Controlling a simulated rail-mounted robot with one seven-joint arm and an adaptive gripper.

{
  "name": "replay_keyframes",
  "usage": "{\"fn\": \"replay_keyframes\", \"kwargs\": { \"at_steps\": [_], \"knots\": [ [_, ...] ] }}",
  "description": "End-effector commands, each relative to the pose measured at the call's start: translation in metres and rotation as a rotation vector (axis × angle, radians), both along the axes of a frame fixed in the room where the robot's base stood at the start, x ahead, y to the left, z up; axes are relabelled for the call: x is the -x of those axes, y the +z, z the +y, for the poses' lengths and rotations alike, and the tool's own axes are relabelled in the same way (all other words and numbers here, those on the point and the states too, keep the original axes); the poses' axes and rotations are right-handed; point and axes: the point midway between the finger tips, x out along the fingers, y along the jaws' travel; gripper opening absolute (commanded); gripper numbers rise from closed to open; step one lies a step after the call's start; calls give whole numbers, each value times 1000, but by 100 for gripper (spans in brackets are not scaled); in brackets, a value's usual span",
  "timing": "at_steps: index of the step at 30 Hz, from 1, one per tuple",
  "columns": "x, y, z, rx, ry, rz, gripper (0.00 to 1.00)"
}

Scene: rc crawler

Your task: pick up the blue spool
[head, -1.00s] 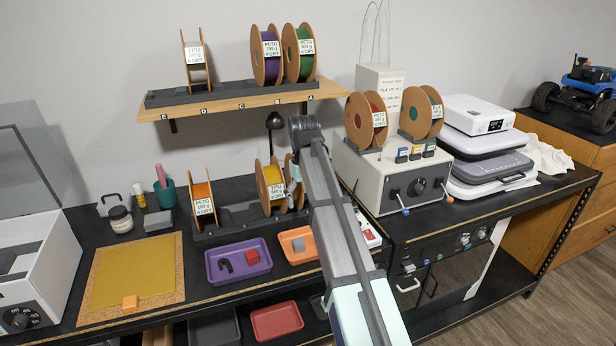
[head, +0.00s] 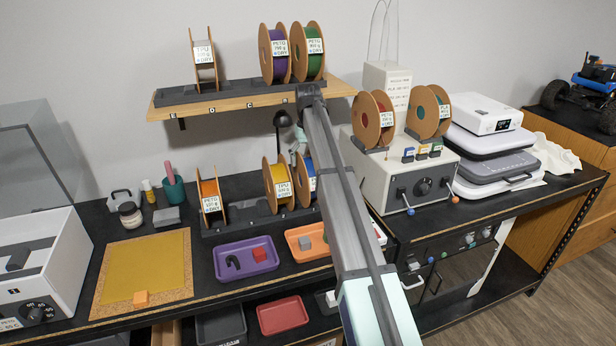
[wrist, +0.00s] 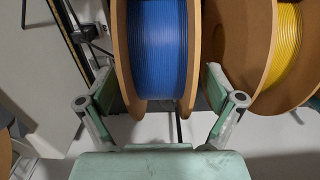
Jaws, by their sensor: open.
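The blue spool (wrist: 157,50) has blue filament between brown cardboard flanges. It stands upright in the lower rack, right of the yellow spool (head: 278,182). In the head view only a part of the blue spool (head: 311,185) shows, with a white label; my arm hides the rest. In the wrist view my gripper (wrist: 158,88) is open, with one finger on each side of the blue spool's flanges. Contact between fingers and flanges cannot be told. The gripper (head: 298,140) is partly hidden behind my arm in the head view.
The yellow spool also shows close beside the right finger in the wrist view (wrist: 285,45). The dark rack (head: 240,224) also holds an orange spool (head: 209,197). A shelf (head: 190,110) with more spools hangs above. A white-grey machine (head: 400,180) stands right of my arm.

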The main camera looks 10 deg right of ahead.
Motion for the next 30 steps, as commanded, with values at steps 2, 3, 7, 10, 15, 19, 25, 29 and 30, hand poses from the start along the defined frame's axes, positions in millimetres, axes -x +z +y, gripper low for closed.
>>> {"fn": "replay_keyframes", "kwargs": {
  "at_steps": [2, 3, 7, 10, 15, 19, 25, 29, 30],
  "knots": [
    [2, -9, -1, 0, 0, 1, 92],
    [2, -15, -1, 0, 0, 2, 92],
    [1, -26, -1, 0, 0, 0, 92],
    [0, -29, -1, 0, 0, -1, 92],
    [0, -29, -1, 0, 0, -1, 78],
    [0, -29, -1, 0, 0, -1, 31],
    [0, -27, -1, 0, 0, -2, 0],
    [0, -27, -1, 0, 1, -2, 0],
    [0, -27, -1, 0, 1, -2, 0]
  ]
}}
